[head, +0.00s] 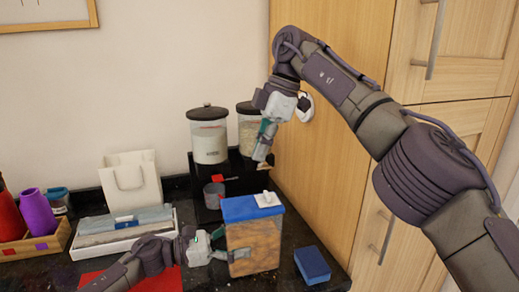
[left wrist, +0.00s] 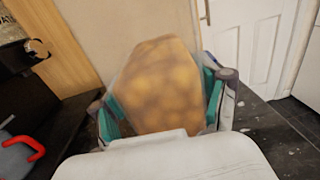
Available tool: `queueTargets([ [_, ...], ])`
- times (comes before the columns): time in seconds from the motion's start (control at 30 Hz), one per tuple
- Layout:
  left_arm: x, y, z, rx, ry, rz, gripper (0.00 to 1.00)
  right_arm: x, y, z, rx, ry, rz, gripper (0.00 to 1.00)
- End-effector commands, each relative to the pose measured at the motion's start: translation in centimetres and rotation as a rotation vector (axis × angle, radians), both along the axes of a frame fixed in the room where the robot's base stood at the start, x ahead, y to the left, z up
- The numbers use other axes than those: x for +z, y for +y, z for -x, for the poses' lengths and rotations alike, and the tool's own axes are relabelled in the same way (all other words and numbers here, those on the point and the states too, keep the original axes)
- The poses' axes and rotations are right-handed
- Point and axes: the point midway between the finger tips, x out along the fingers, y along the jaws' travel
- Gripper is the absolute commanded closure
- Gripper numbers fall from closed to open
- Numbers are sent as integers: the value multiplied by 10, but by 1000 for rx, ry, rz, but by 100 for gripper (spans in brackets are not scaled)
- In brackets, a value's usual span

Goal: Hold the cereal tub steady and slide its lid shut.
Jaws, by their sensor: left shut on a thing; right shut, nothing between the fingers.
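The cereal tub (head: 255,250) is a clear box with tan cereal inside, upright on the dark counter. Its blue lid (head: 240,208) with a white handle (head: 267,199) lies across the top; I cannot tell whether a gap is left. My left gripper (head: 232,252) is shut on the tub's lower part from the left. In the left wrist view the tub (left wrist: 160,85) fills the space between the fingers. My right gripper (head: 261,160) is shut and empty, above the lid and apart from it.
A blue block (head: 312,265) lies right of the tub. Behind stand lidded jars (head: 208,135) and a grey mug (head: 214,195). To the left are a white bag (head: 131,180), a white tray (head: 100,247), a wooden crate (head: 40,247) and a red mat (head: 165,280). Tall wooden cabinets (head: 335,190) stand at right.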

Motion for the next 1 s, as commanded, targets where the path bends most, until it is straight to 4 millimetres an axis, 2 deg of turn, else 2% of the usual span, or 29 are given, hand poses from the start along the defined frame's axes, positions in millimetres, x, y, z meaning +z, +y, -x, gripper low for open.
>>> queueTargets([
  [0.03, -1, -1, 1, -2, 1, -2, 24, 0, 0, 0, 0, 0, 0, 100],
  [0.17, -1, -1, 1, -2, 1, -1, 2, 0, 0, 0, -1, 0, 0, 100],
  [0.2, -1, -1, 1, -2, 1, -1, 0, 0, 0, 0, -1, 0, 0, 100],
  [0.57, 0, 3, 1, 0, 1, 0, 0, 0, 0, 0, -1, 0, 0, 100],
  [0.77, -1, 31, 8, 2, 1, -2, 0, 0, 0, 0, -1, 0, 0, 100],
  [1.0, -2, 81, 20, 1, 3, -2, 0, 0, 0, 0, -1, 0, 0, 100],
])
